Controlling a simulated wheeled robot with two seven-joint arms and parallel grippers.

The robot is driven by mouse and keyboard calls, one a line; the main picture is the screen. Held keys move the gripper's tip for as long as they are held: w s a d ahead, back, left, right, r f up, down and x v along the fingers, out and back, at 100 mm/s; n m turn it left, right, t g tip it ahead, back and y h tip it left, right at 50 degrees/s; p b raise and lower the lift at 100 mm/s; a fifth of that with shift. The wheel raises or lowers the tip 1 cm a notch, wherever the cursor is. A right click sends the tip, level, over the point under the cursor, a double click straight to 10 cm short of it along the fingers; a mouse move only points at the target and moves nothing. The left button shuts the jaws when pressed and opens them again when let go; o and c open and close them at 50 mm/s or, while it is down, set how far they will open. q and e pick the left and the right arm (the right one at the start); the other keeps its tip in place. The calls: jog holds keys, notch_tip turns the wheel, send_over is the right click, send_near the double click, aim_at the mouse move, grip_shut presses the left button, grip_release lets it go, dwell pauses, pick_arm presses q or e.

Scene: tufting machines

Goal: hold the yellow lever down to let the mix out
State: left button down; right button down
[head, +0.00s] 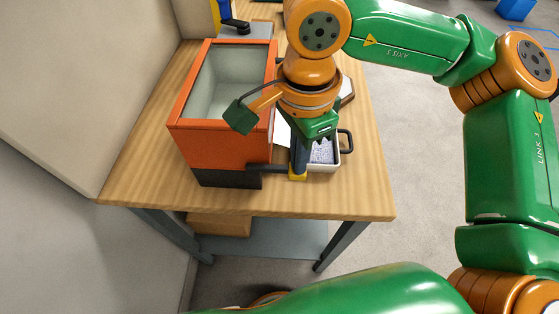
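The yellow lever tip (297,177) is at the end of a dark bar (265,168) low on the front of the orange hopper (215,147). My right gripper (299,170) points down, its dark fingers right over the yellow tip, seemingly touching it. The fingers overlap from this angle, so their opening is hidden. A white container (335,165) with a dark handle stands to the right, under and behind the gripper. Pale, speckled mix (322,151) lies in it. My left gripper is not in view.
The hopper's open top shows a pale grey, empty-looking interior. The wooden table (340,205) has bare room at its front and right edge. A cardboard box (220,224) sits under it. A grey panel (70,110) stands on the left. A yellow-and-blue item (224,12) is at the back.

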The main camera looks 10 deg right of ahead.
notch_tip(320, 180, up, 8)
jog(key=p, duration=0.5)
jog(key=shift+f, duration=0.15)
